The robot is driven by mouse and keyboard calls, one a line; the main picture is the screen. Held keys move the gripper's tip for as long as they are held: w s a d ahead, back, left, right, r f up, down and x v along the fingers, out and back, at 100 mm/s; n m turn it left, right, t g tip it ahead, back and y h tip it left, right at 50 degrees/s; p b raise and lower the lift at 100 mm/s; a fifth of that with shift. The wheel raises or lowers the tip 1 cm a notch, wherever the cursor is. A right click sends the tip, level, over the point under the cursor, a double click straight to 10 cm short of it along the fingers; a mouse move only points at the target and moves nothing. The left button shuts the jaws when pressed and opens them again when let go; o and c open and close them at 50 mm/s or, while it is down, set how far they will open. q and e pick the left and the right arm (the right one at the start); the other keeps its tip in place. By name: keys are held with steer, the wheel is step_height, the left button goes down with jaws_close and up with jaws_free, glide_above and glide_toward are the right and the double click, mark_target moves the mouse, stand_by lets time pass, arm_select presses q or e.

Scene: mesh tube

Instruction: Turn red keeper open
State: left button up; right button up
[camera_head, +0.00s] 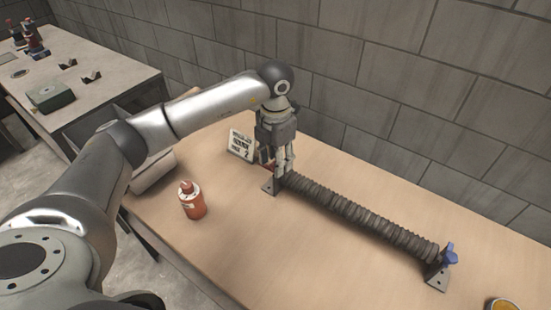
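The red keeper (265,164) shows as a small red part at the left end of a dark ribbed tube (360,214) lying on the table. My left gripper (279,166) points down at that end and partly hides the keeper. Its fingers are around or right beside the keeper; I cannot tell whether they touch it or how far they are closed. A blue keeper (450,254) sits at the tube's right end. Dark brackets stand at both ends, one at the left (270,187) and one at the right (436,278). My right gripper is not in view.
A red bottle (193,201) stands on the table (275,251) left of the tube. A white card (241,145) stands behind the gripper. A yellow-topped container (503,304) is at the lower right edge. A block wall runs behind. The table front is mostly clear.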

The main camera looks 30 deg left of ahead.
arm_select(q)
steer(key=shift+r, duration=0.1)
step_height(320, 180, up, 12)
stand_by(0.6)
stand_by(0.4)
